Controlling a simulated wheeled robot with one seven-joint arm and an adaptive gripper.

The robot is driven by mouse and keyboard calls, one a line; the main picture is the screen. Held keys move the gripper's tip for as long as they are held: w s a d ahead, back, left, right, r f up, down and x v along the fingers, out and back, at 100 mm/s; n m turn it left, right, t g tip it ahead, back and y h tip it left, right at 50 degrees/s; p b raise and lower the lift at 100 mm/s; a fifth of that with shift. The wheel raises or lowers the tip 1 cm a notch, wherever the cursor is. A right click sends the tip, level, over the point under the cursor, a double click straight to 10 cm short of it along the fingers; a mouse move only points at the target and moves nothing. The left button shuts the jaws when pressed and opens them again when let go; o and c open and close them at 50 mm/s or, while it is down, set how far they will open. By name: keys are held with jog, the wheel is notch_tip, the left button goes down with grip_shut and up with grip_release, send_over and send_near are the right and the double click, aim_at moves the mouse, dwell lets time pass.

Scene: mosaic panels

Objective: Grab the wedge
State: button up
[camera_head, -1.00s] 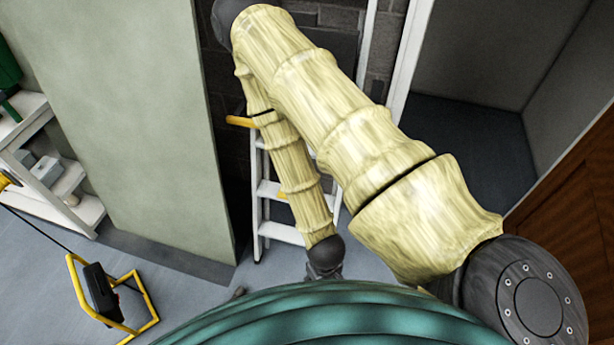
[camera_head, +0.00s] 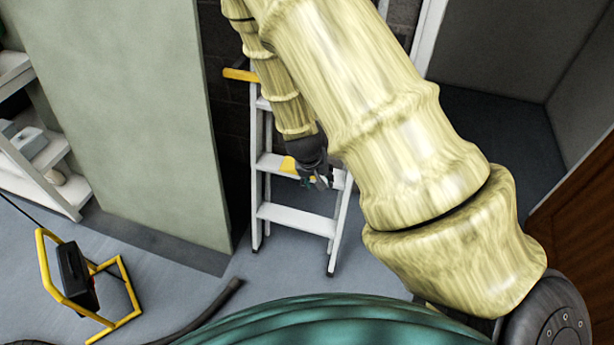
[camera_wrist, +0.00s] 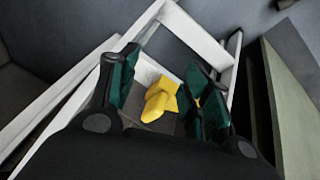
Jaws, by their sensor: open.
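The yellow wedge (camera_wrist: 162,99) lies on a step of the white stepladder. In the wrist view it shows between my gripper's fingers, beyond them, nearer the left-right middle of the opening. In the head view the wedge (camera_head: 289,165) is a small yellow patch on the ladder step, just left of my gripper (camera_head: 316,181). My gripper (camera_wrist: 160,92) is open, with green finger pads on either side of the wedge in the picture. I cannot tell how far the fingertips are from it. Part of the wedge's right side is close to the right finger.
The white stepladder (camera_head: 298,219) stands against a dark brick wall, with a yellow top (camera_head: 241,75). A pale green panel (camera_head: 120,110) is to its left. A yellow-framed floor lamp (camera_head: 75,278) and white shelves (camera_head: 40,165) stand further left.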

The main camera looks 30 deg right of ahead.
jog(key=w+d+r+m+t+b, duration=0.1)
jog(key=w+d+r+m+b, duration=0.25)
jog(key=w+b, duration=0.8)
jog(key=shift+s+b+x, duration=0.2)
jog(key=shift+b+x, duration=0.65)
jog(key=shift+x, duration=1.45)
jog(key=shift+m, duration=0.25)
jog(key=b+x, duration=0.1)
jog(key=x, duration=0.1)
jog(key=b+x, duration=0.1)
jog(key=x, duration=0.1)
jog(key=shift+s+d+f, duration=0.1)
jog(key=shift+d+f, duration=0.1)
jog(key=shift+d, duration=0.1)
jog(key=shift+d+f, duration=0.15)
jog(key=shift+f, duration=0.1)
grip_shut()
